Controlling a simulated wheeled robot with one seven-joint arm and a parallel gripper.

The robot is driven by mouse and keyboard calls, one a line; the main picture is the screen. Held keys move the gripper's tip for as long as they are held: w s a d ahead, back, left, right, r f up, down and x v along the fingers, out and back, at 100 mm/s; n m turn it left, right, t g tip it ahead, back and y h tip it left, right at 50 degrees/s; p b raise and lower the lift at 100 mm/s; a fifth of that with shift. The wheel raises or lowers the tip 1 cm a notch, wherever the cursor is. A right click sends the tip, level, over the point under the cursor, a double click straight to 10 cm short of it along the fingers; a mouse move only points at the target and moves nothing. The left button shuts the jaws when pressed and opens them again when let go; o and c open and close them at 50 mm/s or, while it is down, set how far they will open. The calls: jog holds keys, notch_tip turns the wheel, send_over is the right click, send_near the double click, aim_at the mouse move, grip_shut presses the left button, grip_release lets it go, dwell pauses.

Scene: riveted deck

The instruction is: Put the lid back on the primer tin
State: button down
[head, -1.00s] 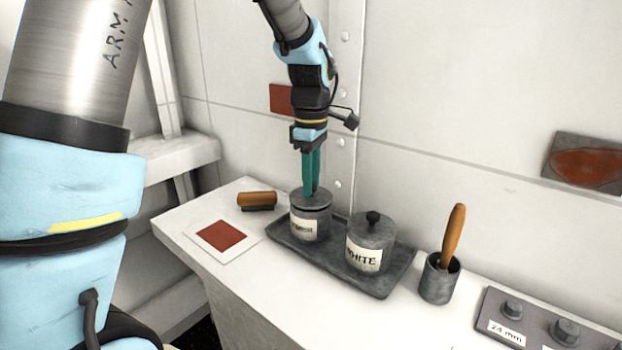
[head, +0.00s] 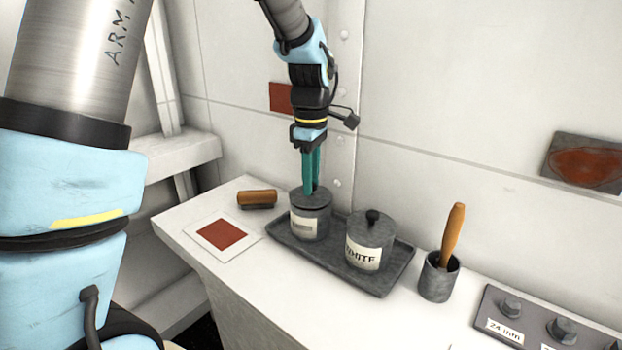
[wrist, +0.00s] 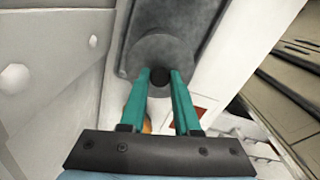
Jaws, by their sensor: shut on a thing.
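The primer tin (head: 309,232) is the grey tin at the left of the tray, upright, with a pale label too blurred to read. Its round grey lid (head: 297,198) is at the tin's mouth and looks level. I cannot tell whether it is fully seated. My gripper (head: 311,190) points straight down from above, its teal fingers shut on the lid's knob. In the wrist view the dark knob sits between the fingertips (wrist: 160,76), and the lid (wrist: 160,50) hides the tin below.
The grey tray (head: 385,286) also holds a lidded tin marked WHITE (head: 369,240), close on the right. A brush (head: 257,198) and a red swatch card (head: 221,234) lie left. A pot (head: 438,280) with an orange-handled tool stands right, before a bolt plate (head: 530,325). The wall is close behind.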

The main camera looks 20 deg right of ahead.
jog(key=shift+c, duration=0.4)
grip_release()
jog(key=shift+r, duration=0.1)
jog(key=shift+r+p, duration=3)
jog(key=shift+r, duration=0.45)
grip_shut()
jog(key=shift+f, duration=0.4)
